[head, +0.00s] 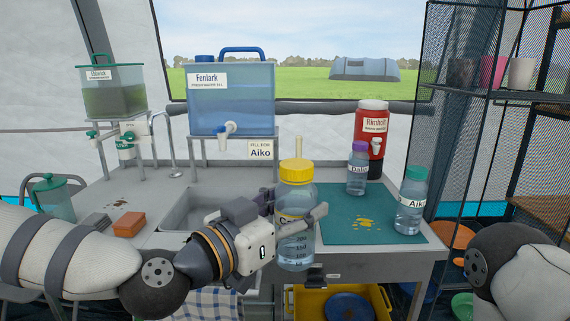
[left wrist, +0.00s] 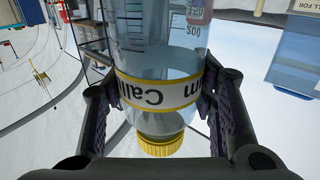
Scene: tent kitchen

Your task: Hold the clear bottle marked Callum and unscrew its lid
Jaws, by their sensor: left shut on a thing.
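In the left wrist view the bottle (left wrist: 160,65) appears upside down, with a finger on each side. The white label (left wrist: 158,93) there reads Callum, and the yellow lid (left wrist: 160,146) sits on the neck. My right gripper is out of view; only part of my right arm shows at the lower right.
On the green mat (head: 345,238) stand a purple-lidded bottle (head: 357,170) and a teal-lidded bottle marked Aiko (head: 411,205), beside a yellow spill (head: 365,222). A blue Fentark water tank (head: 232,97) and a red Rimholt dispenser (head: 371,130) stand behind. The sink (head: 190,208) is left.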

